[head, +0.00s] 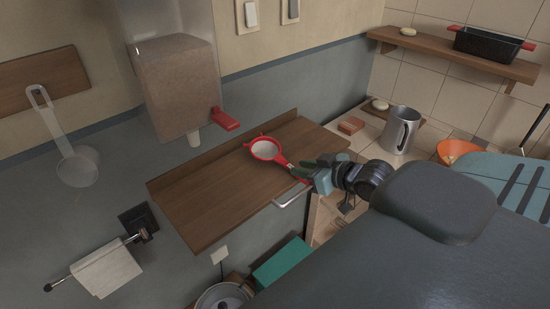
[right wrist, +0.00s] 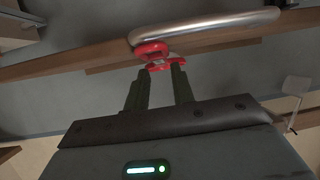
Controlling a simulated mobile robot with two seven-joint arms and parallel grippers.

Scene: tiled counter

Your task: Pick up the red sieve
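The red sieve (head: 265,150) lies on a wooden wall shelf (head: 200,200), its round pale mesh toward the back and its red handle pointing toward the shelf's front right edge. My right gripper (head: 304,168) is at the handle end. In the right wrist view, its two dark fingers (right wrist: 161,70) stand apart with a gap between them, and the red handle end (right wrist: 152,50) shows at and just beyond the fingertips. Whether the fingers touch the handle is hard to see. My left gripper is not in view.
A metal bar (head: 292,195) runs along the shelf's front edge. A dispenser with a red lever (head: 224,119) hangs above the shelf. A metal jug (head: 401,130), a reddish block (head: 351,125) and an orange bowl (head: 455,150) stand at right. The shelf's left part is clear.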

